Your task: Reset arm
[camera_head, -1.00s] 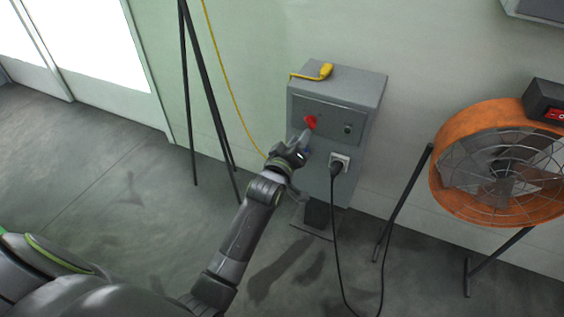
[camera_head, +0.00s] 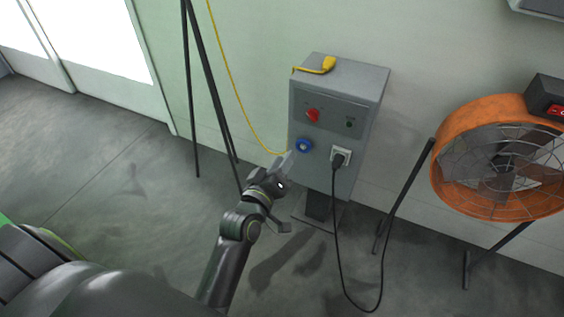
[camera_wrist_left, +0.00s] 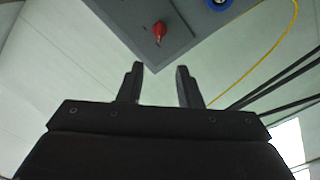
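My left gripper (camera_head: 286,190) is in front of and below the face of a grey control cabinet (camera_head: 338,80), apart from its controls. The left wrist view shows the gripper (camera_wrist_left: 160,68) open, with nothing between its two dark fingers. A red rotary knob (camera_head: 312,115) is on the cabinet's upper panel and also shows in the left wrist view (camera_wrist_left: 159,30). A small greenish indicator (camera_head: 349,124) is right of the knob. A blue round socket (camera_head: 304,146) sits below the knob. My right gripper is in neither view.
A black plug (camera_head: 338,160) with a hanging cable sits in the cabinet's white outlet. A yellow connector (camera_head: 328,64) lies on top, its cable running left. Dark stand legs (camera_head: 212,90) are left, an orange fan (camera_head: 500,160) right.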

